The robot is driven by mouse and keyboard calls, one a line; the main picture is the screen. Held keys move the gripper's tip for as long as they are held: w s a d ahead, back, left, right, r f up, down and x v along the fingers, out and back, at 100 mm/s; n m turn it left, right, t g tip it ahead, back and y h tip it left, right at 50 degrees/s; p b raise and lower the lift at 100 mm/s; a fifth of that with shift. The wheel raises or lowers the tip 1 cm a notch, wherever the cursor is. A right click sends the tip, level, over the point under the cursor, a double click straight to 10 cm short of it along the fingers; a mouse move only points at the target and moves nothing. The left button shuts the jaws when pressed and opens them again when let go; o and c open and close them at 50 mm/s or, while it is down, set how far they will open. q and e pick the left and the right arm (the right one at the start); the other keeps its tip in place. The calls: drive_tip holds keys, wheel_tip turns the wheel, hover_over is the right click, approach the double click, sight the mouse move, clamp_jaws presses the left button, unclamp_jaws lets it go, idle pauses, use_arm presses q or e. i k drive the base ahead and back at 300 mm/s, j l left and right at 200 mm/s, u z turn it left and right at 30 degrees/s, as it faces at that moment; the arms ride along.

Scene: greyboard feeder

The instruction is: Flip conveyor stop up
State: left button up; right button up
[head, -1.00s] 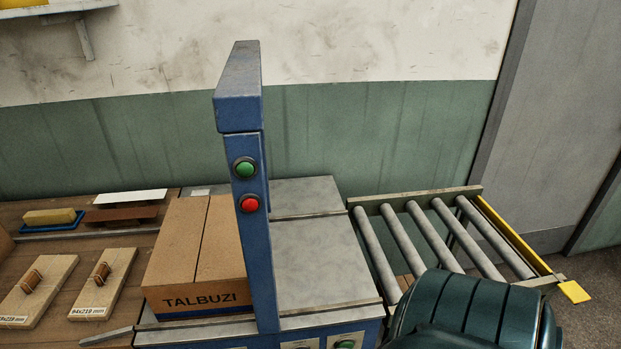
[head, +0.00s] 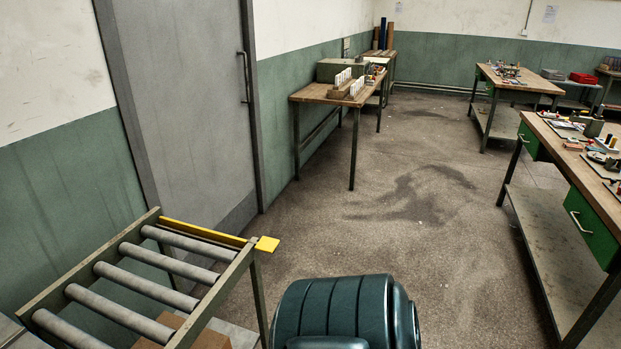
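The conveyor stop is a yellow bar (head: 203,232) along the far end of the roller conveyor, in the lower left of the head view. A flat yellow tab (head: 267,244) sticks out at its right end, past the conveyor's side rail. The bar appears to lie low, about level with the rollers (head: 150,258). Neither of my grippers is in view. A dark green rounded part of my own body shows at the bottom middle, to the right of the conveyor.
A cardboard box (head: 190,335) sits under the conveyor. A grey door (head: 190,100) stands behind it. Open floor (head: 400,260) lies to the right. A wooden table (head: 335,95) stands along the wall, and workbenches with green drawers (head: 592,226) stand at the right.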

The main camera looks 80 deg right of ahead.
sight(266, 245)
drive_tip(key=z, duration=1.9)
